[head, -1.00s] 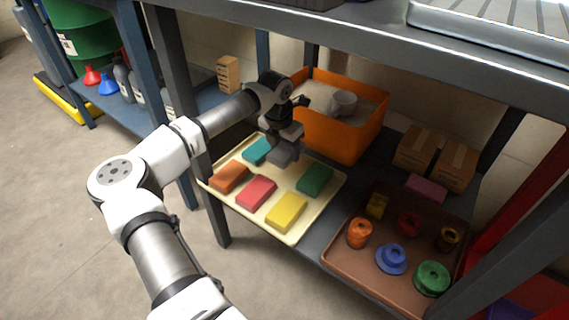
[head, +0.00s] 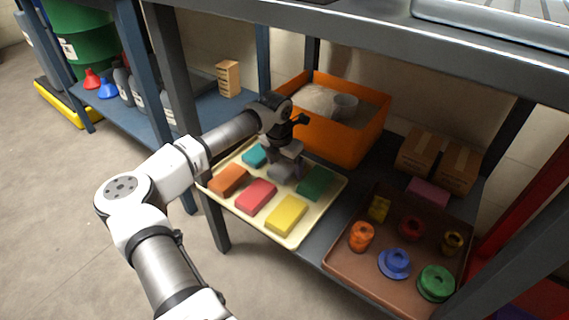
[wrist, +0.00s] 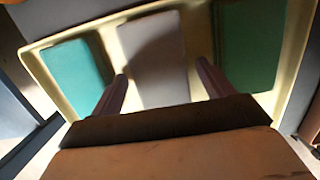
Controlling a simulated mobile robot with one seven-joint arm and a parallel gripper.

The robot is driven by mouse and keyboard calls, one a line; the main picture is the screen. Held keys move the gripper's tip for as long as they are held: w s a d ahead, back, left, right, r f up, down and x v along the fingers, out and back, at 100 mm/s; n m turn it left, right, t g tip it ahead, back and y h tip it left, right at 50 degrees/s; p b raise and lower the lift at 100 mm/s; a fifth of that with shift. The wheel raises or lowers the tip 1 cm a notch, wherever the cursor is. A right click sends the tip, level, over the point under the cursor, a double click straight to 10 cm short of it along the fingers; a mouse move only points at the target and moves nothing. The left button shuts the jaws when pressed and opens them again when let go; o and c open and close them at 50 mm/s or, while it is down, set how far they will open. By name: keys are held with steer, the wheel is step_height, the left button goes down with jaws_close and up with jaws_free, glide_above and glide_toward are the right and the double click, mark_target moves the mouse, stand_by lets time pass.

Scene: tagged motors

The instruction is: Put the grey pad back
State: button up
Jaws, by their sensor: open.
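The grey pad (head: 281,173) lies in the back row of the cream tray (head: 292,242), between the teal pad (head: 255,155) and the dark green pad (head: 315,183). My gripper (head: 287,160) is open just above it and partly hides it in the head view. In the wrist view the grey pad (wrist: 155,55) lies between my two spread fingers (wrist: 162,85), with a gap on each side. The teal pad (wrist: 75,77) is left of it and the green pad (wrist: 250,45) right of it.
Orange-brown, red and yellow pads (head: 287,215) fill the tray's front row. An orange bin (head: 342,148) with pale grains and a cup stands close behind the tray. A brown tray (head: 352,276) of coloured parts is at right. The upper shelf (head: 360,28) overhangs.

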mark_target(280, 170)
steer(key=shift+r, duration=0.1)
step_height(280, 170, up, 12)
steer(key=s+a+p, duration=0.1)
steer(key=p, duration=0.2)
steer(key=shift+s+a+p, duration=0.15)
steer(key=shift+s+p, duration=0.1)
steer(key=shift+p, duration=0.1)
